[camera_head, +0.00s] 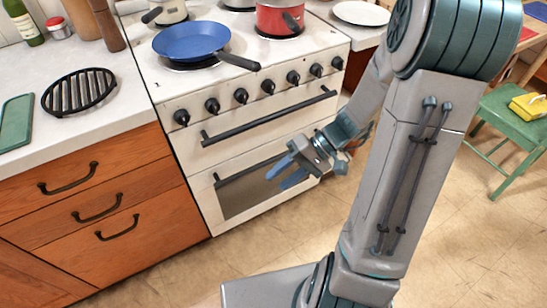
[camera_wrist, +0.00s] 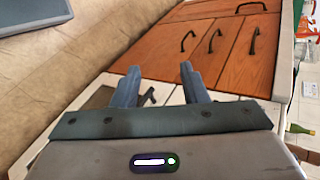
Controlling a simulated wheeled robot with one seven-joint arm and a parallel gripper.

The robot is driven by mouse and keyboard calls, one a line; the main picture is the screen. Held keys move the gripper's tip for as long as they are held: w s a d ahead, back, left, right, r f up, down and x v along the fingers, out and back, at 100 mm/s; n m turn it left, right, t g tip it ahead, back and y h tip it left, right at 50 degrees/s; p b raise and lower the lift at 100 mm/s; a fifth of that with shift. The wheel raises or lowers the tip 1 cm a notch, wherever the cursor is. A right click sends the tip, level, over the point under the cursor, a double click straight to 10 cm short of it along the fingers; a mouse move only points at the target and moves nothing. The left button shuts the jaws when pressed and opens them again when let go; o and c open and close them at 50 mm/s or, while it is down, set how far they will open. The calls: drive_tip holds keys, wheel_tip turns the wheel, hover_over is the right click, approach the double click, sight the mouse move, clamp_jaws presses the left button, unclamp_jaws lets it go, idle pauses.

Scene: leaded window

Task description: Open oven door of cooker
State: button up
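The white cooker (camera_head: 185,140) stands against the wooden cabinets, with black knobs along its front. Its lower oven door (camera_head: 210,200) has a dark window and looks shut. The lower door handle (camera_head: 235,175) is a dark bar, partly hidden behind my gripper. My gripper (camera_head: 280,174) is in front of the right part of this door, with its blue fingers spread and nothing between them in the head view. In the wrist view my gripper (camera_wrist: 160,66) is open, and a dark handle piece (camera_wrist: 148,96) shows between the fingers. I cannot tell whether they touch it.
An upper door handle (camera_head: 268,116) runs above the oven door. A blue pan (camera_head: 190,41) and a red pot (camera_head: 280,17) stand on the hob. Wooden drawers (camera_head: 95,200) are at left. A green chair (camera_head: 515,120) stands at right. The floor in front is clear.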

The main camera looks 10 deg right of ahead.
drive_tip(key=w+d+f+m+t+y+b, duration=0.1)
drive_tip(key=w+d+f+t+y+b, duration=0.1)
drive_tip(key=w+f+t+y+b, duration=0.3)
drive_tip(key=w+d+f+m+t+b, duration=0.1)
drive_tip(key=w+d+f+m+b, duration=0.1)
drive_tip(key=f, duration=0.6)
drive_tip(key=m+t+h+b, duration=0.2)
drive_tip(key=m+t+b, duration=0.4)
drive_tip(key=t, duration=0.5)
approach(277, 159)
drive_tip(key=shift+n, duration=0.3)
drive_tip(key=b+x, duration=0.1)
drive_tip(key=x, duration=0.2)
drive_tip(key=b+x, duration=0.1)
drive_tip(key=x, duration=0.3)
drive_tip(key=b+x, duration=0.1)
drive_tip(key=x, duration=0.2)
drive_tip(key=shift+w+f, duration=0.3)
drive_tip(key=shift+w, duration=0.1)
clamp_jaws()
